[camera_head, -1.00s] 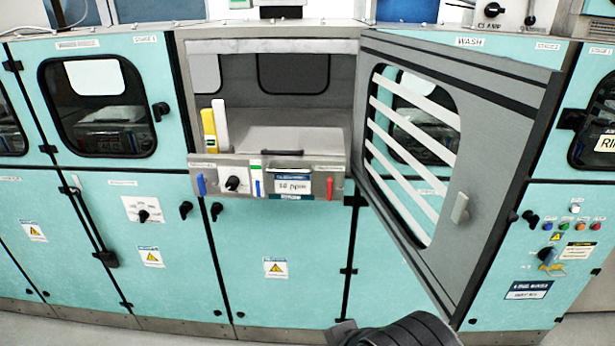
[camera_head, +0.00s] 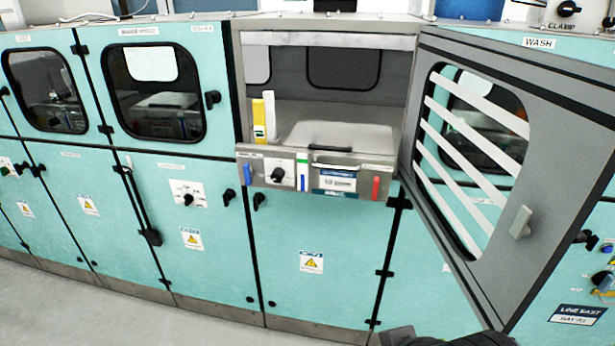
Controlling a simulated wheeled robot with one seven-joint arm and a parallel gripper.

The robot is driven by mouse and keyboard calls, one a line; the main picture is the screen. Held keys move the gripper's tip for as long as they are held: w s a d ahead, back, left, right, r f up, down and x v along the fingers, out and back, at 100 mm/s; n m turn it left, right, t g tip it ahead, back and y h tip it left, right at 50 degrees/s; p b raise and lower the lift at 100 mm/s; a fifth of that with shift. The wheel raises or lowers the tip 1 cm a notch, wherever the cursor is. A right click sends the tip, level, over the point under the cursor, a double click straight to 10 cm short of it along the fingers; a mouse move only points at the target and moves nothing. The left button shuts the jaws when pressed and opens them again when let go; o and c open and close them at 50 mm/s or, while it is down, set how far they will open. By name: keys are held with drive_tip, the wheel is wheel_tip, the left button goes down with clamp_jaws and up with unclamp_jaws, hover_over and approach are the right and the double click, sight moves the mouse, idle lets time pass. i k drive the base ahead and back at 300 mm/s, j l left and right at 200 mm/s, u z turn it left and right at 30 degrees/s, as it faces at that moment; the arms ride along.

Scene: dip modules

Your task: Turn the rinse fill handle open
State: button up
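A steel control panel (camera_head: 272,154) runs under the open wash compartment. It carries a blue handle (camera_head: 247,173) at its left end and a red handle (camera_head: 376,188) at its right end, both hanging about upright. A black knob (camera_head: 279,174) sits between them, beside a blue-and-green strip (camera_head: 303,172). The labels above the handles are too small to read, so I cannot tell which handle is the rinse fill one. My gripper's fingers are not in view; only a dark part of my arm shows at the bottom edge, well below the panel.
The grey wash door (camera_head: 545,150) with white slats stands swung open at the right, its lower corner reaching toward me. Closed teal cabinets (camera_head: 318,250) with black latches line the wall. Grey floor (camera_head: 60,310) is clear at lower left.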

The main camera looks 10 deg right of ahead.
sight(247, 171)
drive_tip(key=i+u, duration=0.15)
drive_tip(key=u, duration=0.25)
drive_tip(key=i+u, duration=0.2)
drive_tip(key=u, duration=0.2)
drive_tip(key=i+u, duration=0.15)
drive_tip(key=u, duration=0.25)
drive_tip(key=i+l+u, duration=0.15)
drive_tip(key=u, duration=0.25)
